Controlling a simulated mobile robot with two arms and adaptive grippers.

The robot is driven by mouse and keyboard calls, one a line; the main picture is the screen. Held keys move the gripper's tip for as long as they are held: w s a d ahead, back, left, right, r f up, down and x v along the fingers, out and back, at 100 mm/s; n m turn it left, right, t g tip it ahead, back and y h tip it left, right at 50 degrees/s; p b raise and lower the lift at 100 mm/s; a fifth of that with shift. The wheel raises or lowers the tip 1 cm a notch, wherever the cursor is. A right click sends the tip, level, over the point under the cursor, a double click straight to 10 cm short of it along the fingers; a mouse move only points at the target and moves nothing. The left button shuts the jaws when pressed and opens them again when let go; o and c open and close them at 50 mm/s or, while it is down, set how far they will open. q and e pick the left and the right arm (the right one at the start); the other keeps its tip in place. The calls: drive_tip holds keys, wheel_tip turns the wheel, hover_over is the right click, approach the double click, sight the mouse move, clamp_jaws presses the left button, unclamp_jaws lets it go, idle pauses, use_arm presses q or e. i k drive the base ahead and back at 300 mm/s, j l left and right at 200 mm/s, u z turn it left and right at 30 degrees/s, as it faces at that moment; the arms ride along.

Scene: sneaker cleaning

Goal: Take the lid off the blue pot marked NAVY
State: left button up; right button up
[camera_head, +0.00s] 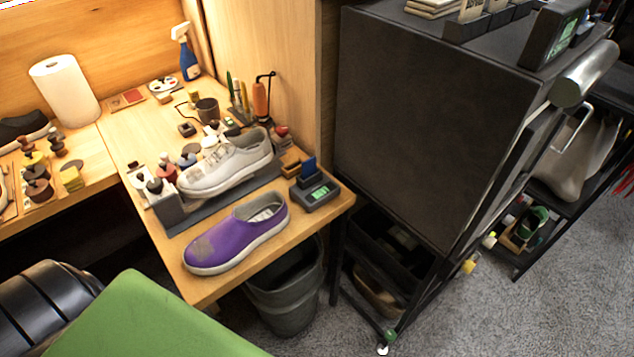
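Several small pots with knobbed lids stand in a row behind the white sneaker on the wooden workbench. One of them, a small bluish pot (187,161), may be the pot marked NAVY. I cannot read any label at this size, and the sneaker partly hides the row. A dark pot (154,186) and a reddish pot (167,173) stand to its left. Neither of my grippers is in view.
The white sneaker (225,165) rests on a grey stand in front of the pots. A purple shoe (238,236) lies near the bench's front edge, beside a small device (315,192). A tall dark cabinet (425,120) stands right of the bench. A bin (290,300) stands below.

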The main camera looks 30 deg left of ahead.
sight(186, 160)
drive_tip(key=j+u, duration=0.2)
drive_tip(key=j, duration=0.35)
drive_tip(key=j+u, duration=0.2)
drive_tip(key=j, duration=0.4)
drive_tip(key=i+j+u, duration=0.15)
drive_tip(key=j, duration=0.35)
drive_tip(key=i+j+u, duration=0.2)
drive_tip(key=j, duration=0.35)
drive_tip(key=k+j, duration=0.05)
